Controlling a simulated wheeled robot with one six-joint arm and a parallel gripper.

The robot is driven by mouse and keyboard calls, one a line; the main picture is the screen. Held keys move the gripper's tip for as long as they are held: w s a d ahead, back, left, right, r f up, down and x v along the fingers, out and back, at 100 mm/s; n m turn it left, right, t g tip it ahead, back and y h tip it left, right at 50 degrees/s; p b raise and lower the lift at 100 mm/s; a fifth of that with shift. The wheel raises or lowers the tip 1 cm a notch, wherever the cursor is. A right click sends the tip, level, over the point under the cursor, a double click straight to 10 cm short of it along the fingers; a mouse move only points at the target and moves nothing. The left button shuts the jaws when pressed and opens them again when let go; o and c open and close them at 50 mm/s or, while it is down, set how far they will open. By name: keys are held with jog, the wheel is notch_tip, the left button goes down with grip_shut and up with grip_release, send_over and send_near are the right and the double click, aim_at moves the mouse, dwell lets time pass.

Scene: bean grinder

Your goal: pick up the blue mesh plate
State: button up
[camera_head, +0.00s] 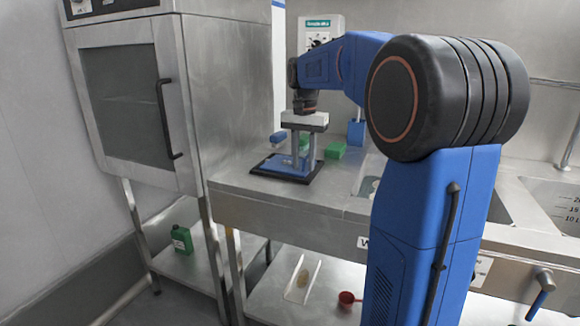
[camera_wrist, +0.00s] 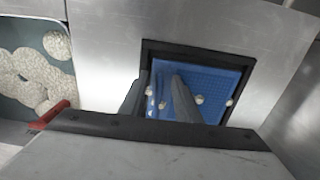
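The blue mesh plate (camera_head: 275,165) lies flat in a black square frame on the steel counter. In the wrist view the blue mesh plate (camera_wrist: 212,79) shows with a few small pale bits on it. My gripper (camera_head: 300,167) points down over the plate, with its two grey fingers apart and nothing clearly held between them. In the wrist view my gripper (camera_wrist: 160,86) covers the plate's near and left parts, and blue mesh shows between the fingers. I cannot tell whether the fingertips touch the plate.
Green blocks (camera_head: 335,150) and a blue item (camera_head: 278,138) sit behind my gripper. A steel oven (camera_head: 130,100) stands left. A tray with pale round pieces (camera_wrist: 30,75) and a red item (camera_wrist: 50,115) are left in the wrist view. Bare counter (camera_head: 325,190) lies to the right.

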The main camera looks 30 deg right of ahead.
grip_shut()
